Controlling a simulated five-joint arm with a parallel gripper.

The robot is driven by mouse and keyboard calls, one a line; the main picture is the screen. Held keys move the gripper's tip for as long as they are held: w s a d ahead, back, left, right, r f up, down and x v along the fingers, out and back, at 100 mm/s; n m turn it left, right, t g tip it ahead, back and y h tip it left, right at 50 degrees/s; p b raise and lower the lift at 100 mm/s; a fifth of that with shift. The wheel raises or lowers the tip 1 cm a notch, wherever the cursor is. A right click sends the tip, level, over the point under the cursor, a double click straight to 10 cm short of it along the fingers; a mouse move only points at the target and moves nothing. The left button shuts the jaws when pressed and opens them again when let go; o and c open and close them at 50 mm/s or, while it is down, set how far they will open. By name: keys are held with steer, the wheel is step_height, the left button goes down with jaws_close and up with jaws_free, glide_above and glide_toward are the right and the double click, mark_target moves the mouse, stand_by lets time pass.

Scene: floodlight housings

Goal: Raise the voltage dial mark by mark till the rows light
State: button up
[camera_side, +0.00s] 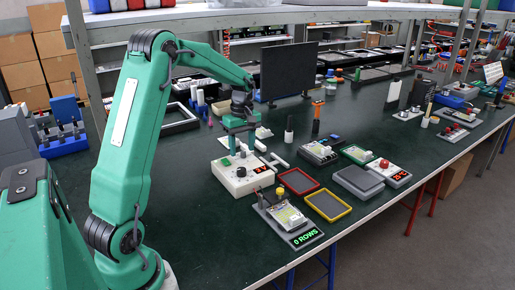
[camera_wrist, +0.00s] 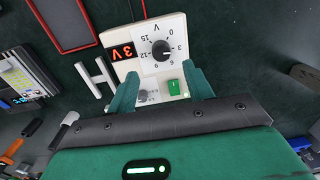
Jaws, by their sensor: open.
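A white supply box (camera_side: 238,184) stands on the green bench, with a red readout (camera_side: 264,167) showing 3 V. In the wrist view the box has a black round dial (camera_wrist: 161,50), marked 0 to 15, and a green switch (camera_wrist: 174,87). The dial's pointer is too small to read surely. My gripper (camera_side: 241,149) is over the box, pointing down. In the wrist view my gripper (camera_wrist: 161,75) is open and empty, its green fingers apart on either side of the switch, short of the dial. The floodlight housing (camera_side: 290,216) stands front right; its green readout (camera_side: 308,238) shows 0 ROWS.
A red-rimmed tray (camera_side: 298,181) and a yellow-rimmed tray (camera_side: 328,205) lie right of the box. A dark monitor (camera_side: 288,70) stands behind. The bench is bare in front of the box.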

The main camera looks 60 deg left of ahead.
mark_target(242, 169)
steer(key=shift+s+f, duration=0.15)
steer(key=shift+f, duration=1.75)
steer(key=shift+s+f, duration=0.1)
steer(key=shift+f, duration=1.8)
steer(key=c, duration=1)
